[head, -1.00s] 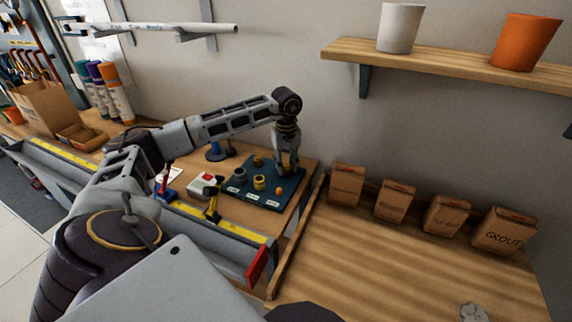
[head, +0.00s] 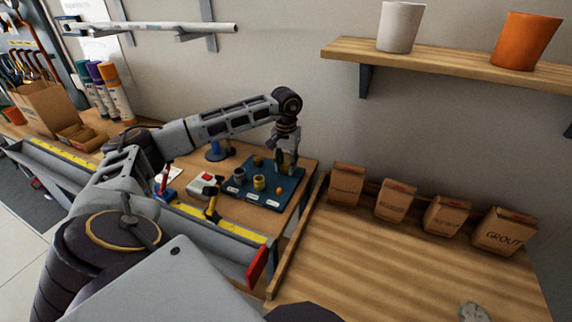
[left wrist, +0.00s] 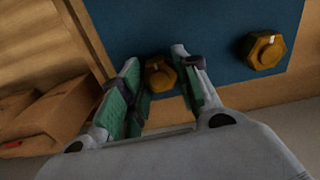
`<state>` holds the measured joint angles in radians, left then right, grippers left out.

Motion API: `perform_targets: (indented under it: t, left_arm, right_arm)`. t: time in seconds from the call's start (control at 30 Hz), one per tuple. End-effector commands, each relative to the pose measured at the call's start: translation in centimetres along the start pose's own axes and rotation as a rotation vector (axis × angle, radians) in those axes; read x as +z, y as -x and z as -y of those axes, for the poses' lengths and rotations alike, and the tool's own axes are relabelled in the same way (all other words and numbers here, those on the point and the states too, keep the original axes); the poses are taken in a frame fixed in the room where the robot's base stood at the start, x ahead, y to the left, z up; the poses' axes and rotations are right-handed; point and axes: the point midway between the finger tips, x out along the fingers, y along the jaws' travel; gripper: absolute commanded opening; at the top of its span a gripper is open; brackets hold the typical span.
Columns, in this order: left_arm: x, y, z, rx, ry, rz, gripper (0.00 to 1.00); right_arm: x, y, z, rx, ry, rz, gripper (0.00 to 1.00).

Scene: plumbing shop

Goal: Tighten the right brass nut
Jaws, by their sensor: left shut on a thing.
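The right brass nut (left wrist: 160,75) sits on the blue board, between the two green-padded fingers of my left gripper (left wrist: 160,88) in the left wrist view. The gripper is shut on it. In the head view my left gripper (head: 287,163) points down at the board's back right, and its fingers hide this nut. A second brass nut (left wrist: 263,50) is apart from the gripper; it also shows in the head view (head: 258,160). The blue board (head: 291,186) lies on the wooden bench. My right gripper is not in view.
Paper bags (head: 394,200) stand along the wall to the right. The wooden surface before them (head: 400,270) is mostly clear.

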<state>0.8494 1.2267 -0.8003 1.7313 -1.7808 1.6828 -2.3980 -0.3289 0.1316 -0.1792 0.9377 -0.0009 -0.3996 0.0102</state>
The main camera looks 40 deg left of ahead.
Motion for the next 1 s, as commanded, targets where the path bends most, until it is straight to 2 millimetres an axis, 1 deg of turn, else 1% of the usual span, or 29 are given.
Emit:
perform_targets:
  t: [0.03,0.2,0.6,0.63,0.77,0.8,1.0]
  left_arm:
    - [-0.17,0.29,0.04,0.002,-0.012,-0.007,0.08]
    - [-0.17,0.29,0.05,0.001,-0.042,-0.007,0.08]
    - [-0.17,0.29,0.05,0.001,-0.049,-0.007,0.08]
    - [-0.17,0.29,0.05,0.001,-0.049,-0.007,0.34]
    - [-0.13,0.22,0.05,0.001,-0.048,-0.005,0.51]
    - [-0.11,0.19,0.04,0.001,-0.048,-0.004,0.53]
    - [-0.05,0.09,0.02,0.0,-0.048,-0.002,0.53]
  right_arm:
    - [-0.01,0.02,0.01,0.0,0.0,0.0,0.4]
    - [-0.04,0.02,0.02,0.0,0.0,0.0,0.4]
    - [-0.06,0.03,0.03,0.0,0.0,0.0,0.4]
    - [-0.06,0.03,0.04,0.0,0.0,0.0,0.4]
    - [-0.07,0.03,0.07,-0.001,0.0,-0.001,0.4]
    - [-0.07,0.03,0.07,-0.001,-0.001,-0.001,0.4]
    - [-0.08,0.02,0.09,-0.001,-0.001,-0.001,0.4]
